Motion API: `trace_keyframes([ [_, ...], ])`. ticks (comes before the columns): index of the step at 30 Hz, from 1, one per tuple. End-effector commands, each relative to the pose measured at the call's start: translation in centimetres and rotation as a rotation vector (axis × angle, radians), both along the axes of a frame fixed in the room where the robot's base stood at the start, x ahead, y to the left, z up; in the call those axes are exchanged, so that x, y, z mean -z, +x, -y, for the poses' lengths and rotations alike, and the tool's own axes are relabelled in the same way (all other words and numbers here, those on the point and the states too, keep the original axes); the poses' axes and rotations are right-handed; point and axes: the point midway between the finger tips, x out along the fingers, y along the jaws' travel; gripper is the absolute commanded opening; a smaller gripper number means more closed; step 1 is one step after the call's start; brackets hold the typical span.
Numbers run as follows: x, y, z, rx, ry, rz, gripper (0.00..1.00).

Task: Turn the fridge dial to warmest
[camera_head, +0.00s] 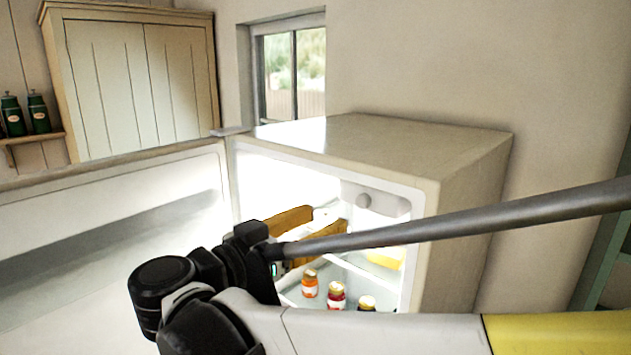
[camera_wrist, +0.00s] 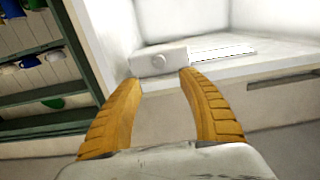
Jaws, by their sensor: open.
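The fridge (camera_head: 475,190) stands open and lit inside. Its dial (camera_head: 363,200) is a small round grey knob on a pale housing (camera_head: 390,206) at the upper right of the interior. In the wrist view the dial (camera_wrist: 158,62) shows between and beyond my fingertips, on the front of its housing (camera_wrist: 176,56). No pointer or scale marks can be made out. My gripper (camera_head: 328,217) is inside the fridge opening, lower left of the dial in the head view. Its two orange fingers (camera_wrist: 160,77) are apart, with nothing between them, and look clear of the dial.
Several jars (camera_head: 336,296) stand on a shelf below my gripper. A yellow item (camera_head: 384,260) lies at the right inside. The open door (camera_head: 110,215) extends to the left. The fridge's side wall bounds the space right of the dial.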

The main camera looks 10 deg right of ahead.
Motion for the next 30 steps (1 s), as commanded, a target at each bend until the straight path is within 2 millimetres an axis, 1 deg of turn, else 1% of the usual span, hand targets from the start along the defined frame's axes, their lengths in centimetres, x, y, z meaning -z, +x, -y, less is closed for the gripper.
trace_keyframes([
  [5, 0.0, 1.5, 2.3, 0.005, 0.000, 0.000, 0.48],
  [12, 0.0, 4.3, 6.2, 0.005, 0.000, -0.001, 0.48],
  [15, 0.0, 5.2, 7.4, 0.004, 0.000, -0.003, 0.48],
  [18, 0.1, 5.8, 8.1, 0.002, 0.000, -0.003, 0.48],
  [21, 0.1, 6.1, 8.5, 0.001, 0.000, -0.003, 0.48],
  [29, 0.2, 6.1, 8.5, 0.000, 0.000, -0.003, 0.48],
  [30, 0.2, 6.1, 8.5, 0.000, 0.000, -0.003, 0.37],
])
